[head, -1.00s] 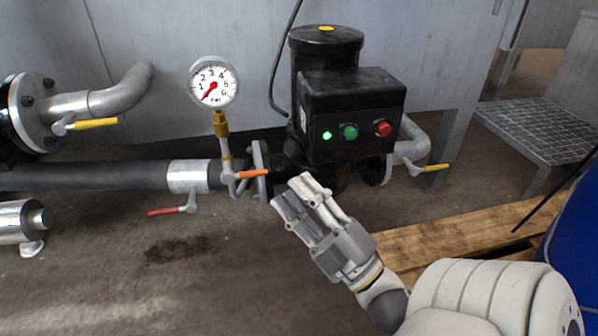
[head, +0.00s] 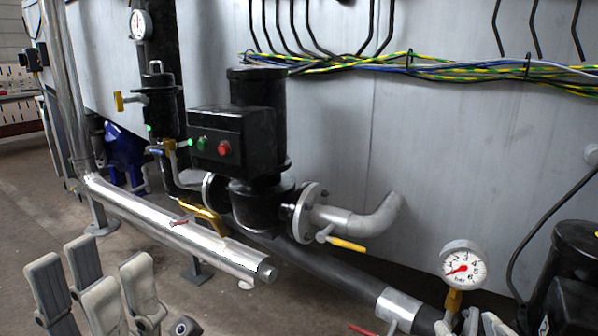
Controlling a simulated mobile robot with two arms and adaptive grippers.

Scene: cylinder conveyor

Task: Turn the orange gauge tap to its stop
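The round white pressure gauge (head: 463,267) is at the lower right, its red needle at the low end of the scale. It stands on a brass stem (head: 453,300). The orange tap handle is not visible; the part below the stem is cut off by the bottom edge. Pale shapes right of the stem at the bottom edge look like fingertips of my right gripper (head: 492,322), close to the tap's pipe; their opening cannot be seen. My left gripper (head: 92,275) is at the lower left, fingers up, spread and empty, far from the gauge.
A black pump (head: 258,130) with green and red buttons stands mid-left. A silver pipe (head: 170,222) runs in front of it. A yellow lever (head: 347,244) sits on the grey pipe. A red handle (head: 362,330) is at the bottom edge. Cables run along the wall.

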